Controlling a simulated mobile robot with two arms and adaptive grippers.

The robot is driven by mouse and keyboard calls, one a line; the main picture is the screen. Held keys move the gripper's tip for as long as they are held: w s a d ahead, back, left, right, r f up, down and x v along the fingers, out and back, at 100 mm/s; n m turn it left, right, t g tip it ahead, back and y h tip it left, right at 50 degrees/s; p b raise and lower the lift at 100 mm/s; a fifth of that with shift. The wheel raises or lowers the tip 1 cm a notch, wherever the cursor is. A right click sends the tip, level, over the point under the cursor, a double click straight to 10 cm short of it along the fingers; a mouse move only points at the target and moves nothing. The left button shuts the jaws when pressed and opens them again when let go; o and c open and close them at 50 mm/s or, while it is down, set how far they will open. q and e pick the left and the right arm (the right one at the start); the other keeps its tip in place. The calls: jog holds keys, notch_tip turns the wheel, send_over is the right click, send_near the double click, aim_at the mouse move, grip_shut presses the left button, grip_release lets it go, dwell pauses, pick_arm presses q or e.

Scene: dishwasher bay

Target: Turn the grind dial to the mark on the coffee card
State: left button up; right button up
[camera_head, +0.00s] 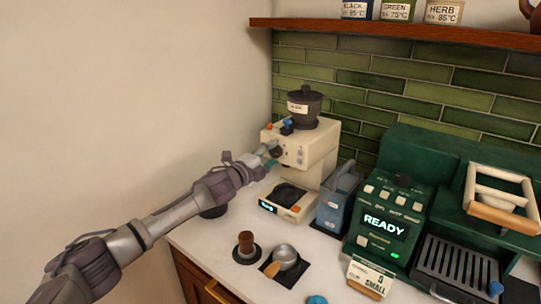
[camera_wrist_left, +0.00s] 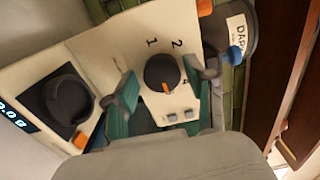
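The cream grinder (camera_head: 303,146) stands against the back wall, with a dark hopper on top. Its dark grind dial (camera_wrist_left: 161,71) has an orange pointer directed toward the bottom of the wrist picture; the marks 1 and 2 show above it. My left gripper (camera_head: 270,151) is at the grinder's front. In the wrist view its teal fingers (camera_wrist_left: 160,80) are apart, one on each side of the dial; whether they touch it I cannot tell. The coffee card (camera_head: 368,278) stands at the counter's front and reads "SMALL", with a small unclear character above. My right gripper is not in view.
A scale (camera_head: 290,205) sits below the grinder. A blue-grey container (camera_head: 334,205) stands beside it, then the green coffee machine (camera_head: 391,220) reading "READY". A tamper (camera_head: 246,245) and a portafilter (camera_head: 284,258) occupy the front counter. A shelf (camera_head: 400,32) runs above.

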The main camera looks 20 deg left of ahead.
pick_arm(q)
jog(key=shift+o, duration=0.2)
jog(key=v, duration=1.2)
dwell(0.4)
